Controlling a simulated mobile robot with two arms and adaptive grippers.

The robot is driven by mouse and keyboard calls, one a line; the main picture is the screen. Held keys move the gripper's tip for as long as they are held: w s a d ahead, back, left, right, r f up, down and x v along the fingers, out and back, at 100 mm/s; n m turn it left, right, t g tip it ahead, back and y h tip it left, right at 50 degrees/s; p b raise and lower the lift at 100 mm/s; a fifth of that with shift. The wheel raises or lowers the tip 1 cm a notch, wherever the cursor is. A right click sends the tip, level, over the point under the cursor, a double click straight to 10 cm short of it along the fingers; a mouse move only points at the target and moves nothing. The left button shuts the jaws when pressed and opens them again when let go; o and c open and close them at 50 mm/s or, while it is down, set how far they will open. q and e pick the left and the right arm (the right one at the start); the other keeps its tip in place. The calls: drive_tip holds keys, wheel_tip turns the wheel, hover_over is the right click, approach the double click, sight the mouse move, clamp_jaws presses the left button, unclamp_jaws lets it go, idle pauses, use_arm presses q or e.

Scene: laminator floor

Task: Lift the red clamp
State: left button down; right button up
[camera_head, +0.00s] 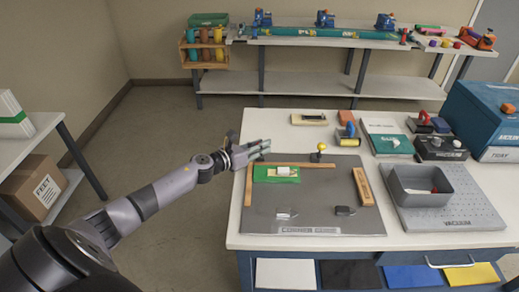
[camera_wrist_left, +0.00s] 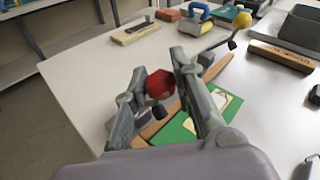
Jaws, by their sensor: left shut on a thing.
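The red clamp (camera_wrist_left: 160,84) shows in the left wrist view as a red knob with a dark part below it, between the fingers of my left gripper (camera_wrist_left: 157,72). The fingers are shut on it. In the head view my left gripper (camera_head: 262,147) is at the back left corner of the work table, by the wooden strips. The clamp is hidden there behind the fingers. From these views I cannot tell whether the clamp touches the table. My right gripper is not in view.
A green board (camera_head: 276,173) lies beside wooden strips on a grey mat (camera_head: 315,213). A yellow-knobbed toggle (camera_head: 318,152) stands behind the strips. A grey bin (camera_head: 418,187) and a blue box (camera_head: 487,118) fill the right side. The table's back left stretch is bare.

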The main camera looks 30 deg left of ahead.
use_arm(q)
drive_tip(key=shift+w+a+r, duration=0.15)
drive_tip(key=shift+r, duration=0.15)
drive_tip(key=c, duration=1.3)
unclamp_jaws()
drive_tip(key=shift+f, duration=0.15)
drive_tip(key=shift+c, duration=0.2)
drive_tip(key=shift+f, duration=0.1)
drive_tip(key=v, duration=1.2)
drive_tip(key=shift+f, duration=0.1)
